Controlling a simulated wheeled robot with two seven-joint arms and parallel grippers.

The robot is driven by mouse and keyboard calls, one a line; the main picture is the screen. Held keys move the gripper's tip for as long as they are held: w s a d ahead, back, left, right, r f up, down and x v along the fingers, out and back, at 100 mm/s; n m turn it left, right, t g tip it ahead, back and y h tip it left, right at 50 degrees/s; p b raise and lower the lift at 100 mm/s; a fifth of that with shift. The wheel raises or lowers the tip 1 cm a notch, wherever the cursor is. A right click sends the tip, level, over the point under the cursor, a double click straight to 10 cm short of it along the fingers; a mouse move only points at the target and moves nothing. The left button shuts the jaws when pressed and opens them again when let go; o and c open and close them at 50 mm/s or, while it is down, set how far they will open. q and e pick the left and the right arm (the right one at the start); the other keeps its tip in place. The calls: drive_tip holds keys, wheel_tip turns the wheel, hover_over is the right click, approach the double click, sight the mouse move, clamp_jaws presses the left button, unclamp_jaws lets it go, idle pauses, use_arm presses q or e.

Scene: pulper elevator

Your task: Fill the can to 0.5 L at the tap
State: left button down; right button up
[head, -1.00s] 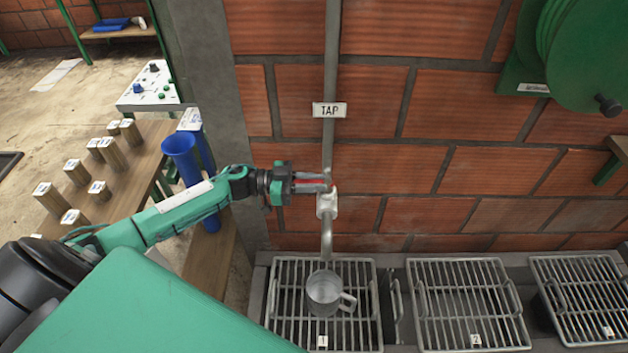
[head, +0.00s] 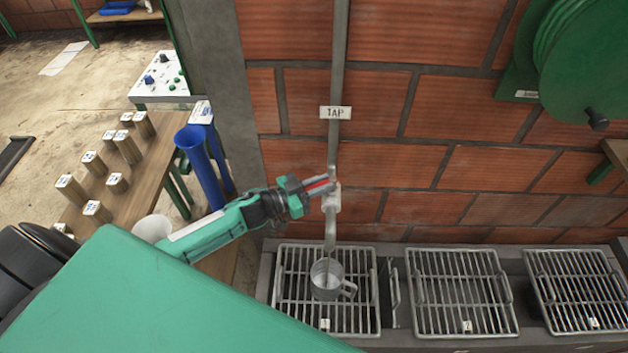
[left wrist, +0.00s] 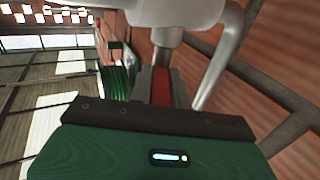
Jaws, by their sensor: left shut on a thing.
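The tap (head: 332,203) is a pale metal fitting on a grey pipe against the brick wall, under a sign reading TAP (head: 335,113). Its spout points down at the can (head: 327,282), a grey metal cup with a handle on its right. The can stands upright on the leftmost grate (head: 290,310), under the spout. My left gripper (head: 326,186) is shut on the tap's red handle (head: 318,187), which is mostly hidden between the fingers. In the left wrist view the red handle (left wrist: 161,86) also shows between the fingers. The water level cannot be made out. My right gripper is not in view.
Two more grates (head: 462,290) lie to the right. A wooden table (head: 150,185) with several labelled wooden blocks stands at the left, with a blue cylinder (head: 200,165) beside it. A green hose reel (head: 575,60) hangs at the upper right.

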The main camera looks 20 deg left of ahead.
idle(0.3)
use_arm(q)
drive_tip(key=c, duration=1.3)
unclamp_jaws()
drive_tip(key=shift+s, duration=0.1)
drive_tip(key=shift+s+a+f, duration=0.1)
drive_tip(key=shift+s+a, duration=0.15)
drive_tip(key=shift+b+v, duration=2.05)
drive_tip(key=shift+v, duration=4.45)
